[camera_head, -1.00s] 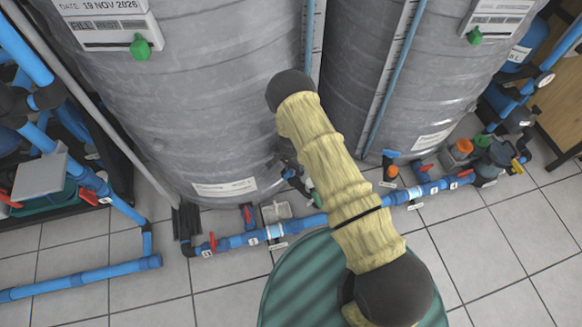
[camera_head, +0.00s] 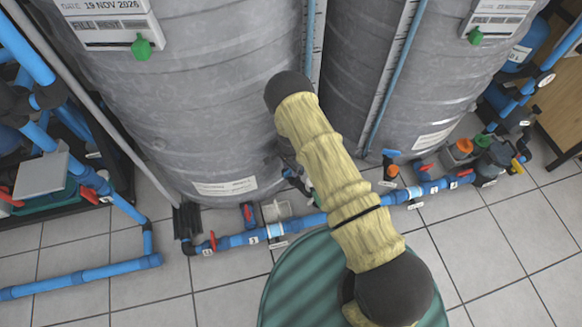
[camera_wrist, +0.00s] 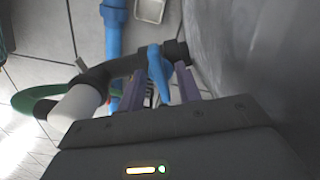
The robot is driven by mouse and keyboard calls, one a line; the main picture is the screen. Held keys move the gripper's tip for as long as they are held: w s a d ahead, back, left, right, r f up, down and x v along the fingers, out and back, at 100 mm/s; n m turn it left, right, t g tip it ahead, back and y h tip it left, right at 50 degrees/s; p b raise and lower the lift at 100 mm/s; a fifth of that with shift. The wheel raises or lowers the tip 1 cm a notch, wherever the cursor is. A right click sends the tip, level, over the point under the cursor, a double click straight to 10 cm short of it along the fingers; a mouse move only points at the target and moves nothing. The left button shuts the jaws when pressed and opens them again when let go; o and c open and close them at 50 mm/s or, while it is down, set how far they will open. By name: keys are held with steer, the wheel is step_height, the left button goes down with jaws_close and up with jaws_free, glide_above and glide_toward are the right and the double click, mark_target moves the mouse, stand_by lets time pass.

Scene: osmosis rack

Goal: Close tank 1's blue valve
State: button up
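The blue valve handle (camera_wrist: 157,65) shows in the wrist view, on a black pipe fitting (camera_wrist: 120,67) close to the grey tank wall (camera_wrist: 245,45). My gripper (camera_wrist: 159,88) has its two purple fingers apart, one on each side of the handle's lower part. A gap shows between the fingers and the handle, and I cannot tell if either touches it. In the head view my arm reaches down towards the left grey tank (camera_head: 190,100) and hides most of the valve and gripper. The tank number is not readable.
A second grey tank (camera_head: 420,70) stands at right, with another blue-handled valve (camera_head: 390,154) at its base. A blue floor pipe (camera_head: 300,222) with red-handled valves runs in front of the tanks. A green ribbed round object (camera_head: 310,285) lies below my arm. Tiled floor is open at lower right.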

step_height(320, 180, up, 17)
steer(key=p, duration=0.4)
steer(key=shift+r+p, duration=0.2)
steer(key=shift+p, duration=0.1)
steer(key=shift+r, duration=0.1)
stand_by(0.5)
steer(key=s+d+r+n+t, duration=0.15)
steer(key=d+r, duration=0.25)
steer(key=r, duration=0.5)
steer(key=s+d+r+n+g, duration=0.1)
steer(key=s+d+r+n, duration=0.25)
steer(key=r, duration=0.45)
steer(key=s+d+r+n+t, duration=0.1)
steer(key=s+d+r+n, duration=0.1)
steer(key=s+d+r, duration=0.35)
steer(key=s+d+r+n+t, duration=0.1)
steer(key=s+d+r+n, duration=0.15)
steer(key=s+r, duration=0.45)
steer(key=w+p+v, duration=0.3)
steer(key=p+v, duration=1)
steer(key=p, duration=0.1)
steer(key=w+r+p+v, duration=0.1)
steer(key=w+p+v, duration=0.1)
steer(key=p+v, duration=1.1)
steer(key=shift+d+r+p, duration=0.25)
steer(key=shift+r+p, duration=0.25)
steer(key=shift+p, duration=0.3)
